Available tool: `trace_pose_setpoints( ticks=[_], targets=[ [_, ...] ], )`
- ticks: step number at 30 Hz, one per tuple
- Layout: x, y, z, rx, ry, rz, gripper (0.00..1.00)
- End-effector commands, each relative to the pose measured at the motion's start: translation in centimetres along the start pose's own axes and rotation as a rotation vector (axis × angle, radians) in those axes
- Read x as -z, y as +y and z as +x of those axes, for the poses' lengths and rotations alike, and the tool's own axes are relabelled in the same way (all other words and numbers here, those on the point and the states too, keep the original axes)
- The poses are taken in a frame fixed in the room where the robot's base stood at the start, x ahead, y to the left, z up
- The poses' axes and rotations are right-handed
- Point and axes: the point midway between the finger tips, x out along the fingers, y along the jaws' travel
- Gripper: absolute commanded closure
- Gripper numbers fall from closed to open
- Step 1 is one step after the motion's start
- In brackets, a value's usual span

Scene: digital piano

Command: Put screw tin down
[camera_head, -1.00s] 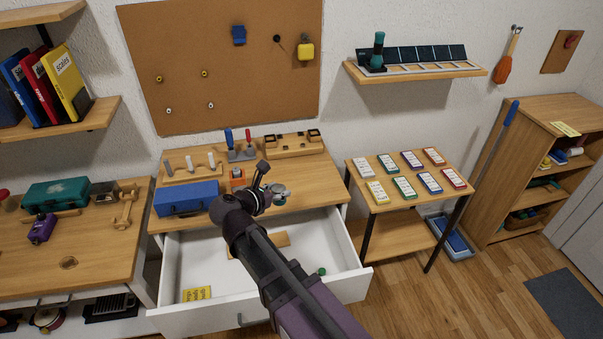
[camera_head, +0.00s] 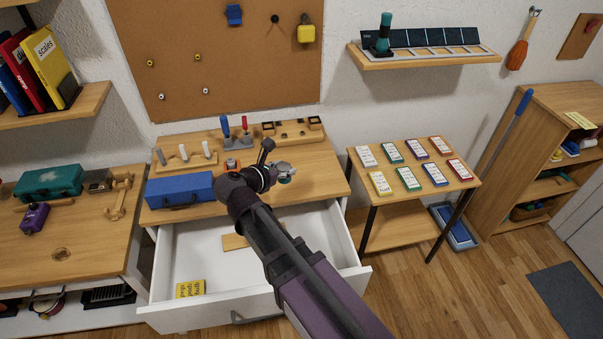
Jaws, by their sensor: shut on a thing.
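My gripper (camera_head: 279,170) is over the desk top (camera_head: 318,184), above the open drawer's back edge. It is shut on a small round thing with a grey and teal look, which I take to be the screw tin (camera_head: 286,178). The tin is small in the picture and partly covered by the gripper. I cannot tell whether it touches the desk or hangs just above it.
The open white drawer (camera_head: 190,250) holds a yellow booklet (camera_head: 190,289) and a wooden strip. A blue box (camera_head: 180,190) stands left of my gripper. An orange-and-grey item (camera_head: 232,167), a tool stand and a wooden rack stand behind. The desk's right side is clear.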

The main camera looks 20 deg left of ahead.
Motion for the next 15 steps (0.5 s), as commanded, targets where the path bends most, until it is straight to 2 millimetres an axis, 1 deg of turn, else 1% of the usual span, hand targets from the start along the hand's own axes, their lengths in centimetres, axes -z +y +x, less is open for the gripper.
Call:
trace_pose_setpoints(
  ticks=[5, 8, 15],
  targets=[
    [0.5, -0.2, 0.3, -0.003, 0.0, -0.001, 0.95],
    [1.1, -0.7, 0.9, -0.007, 0.0, -0.002, 0.95],
    [3.5, -2.6, 3.3, -0.028, 0.0, -0.008, 0.95]
  ],
)
